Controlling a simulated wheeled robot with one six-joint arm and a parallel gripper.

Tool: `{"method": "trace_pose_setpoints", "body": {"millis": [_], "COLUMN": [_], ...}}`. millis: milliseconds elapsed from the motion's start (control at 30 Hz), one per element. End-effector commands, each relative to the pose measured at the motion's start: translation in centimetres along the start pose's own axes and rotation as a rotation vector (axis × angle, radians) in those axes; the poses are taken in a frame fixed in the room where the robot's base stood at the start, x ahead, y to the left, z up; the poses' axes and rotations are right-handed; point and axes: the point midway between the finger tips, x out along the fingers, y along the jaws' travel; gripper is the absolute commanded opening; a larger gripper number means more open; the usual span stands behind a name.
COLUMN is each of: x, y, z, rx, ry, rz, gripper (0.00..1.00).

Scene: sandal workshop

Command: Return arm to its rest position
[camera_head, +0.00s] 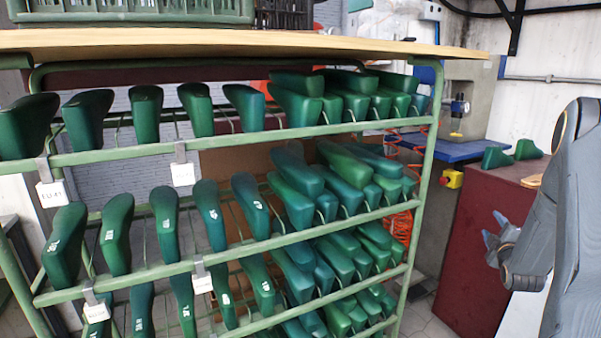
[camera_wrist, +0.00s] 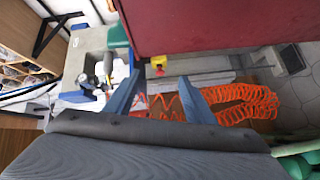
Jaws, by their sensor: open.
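My gripper (camera_head: 490,246) shows at the right of the head view, in front of the red cabinet and to the right of the shelf rack. Its two fingers are apart with nothing between them. In the wrist view the two blue-grey fingers (camera_wrist: 158,98) also stand apart and empty. My arm rises along the right edge of the head view, folded close to the camera. The gripper touches nothing that I can see.
A green rack (camera_head: 424,180) with several rows of green shoe lasts (camera_head: 146,112) fills the left and middle. The red cabinet (camera_head: 470,230) bears two green lasts (camera_head: 510,153). Behind are a blue-topped machine table (camera_head: 450,150) and an orange coiled hose (camera_wrist: 240,100).

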Motion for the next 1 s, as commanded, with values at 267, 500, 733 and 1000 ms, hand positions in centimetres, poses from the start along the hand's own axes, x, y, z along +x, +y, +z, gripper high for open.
{"method": "trace_pose_setpoints", "body": {"millis": [267,500,733,1000], "x": [-0.4,-1.5,-4.7,-16.6], "y": [0.2,0.5,0.4,0.2], "z": [-2.3,-5.9,-11.6,-21.9], "rx": [0.057,0.151,0.286,0.526], "ry": [-0.012,-0.041,-0.099,-0.299], "rz": [-0.071,-0.183,-0.356,-0.692], "gripper": [0.49,0.49,0.49,0.49]}}
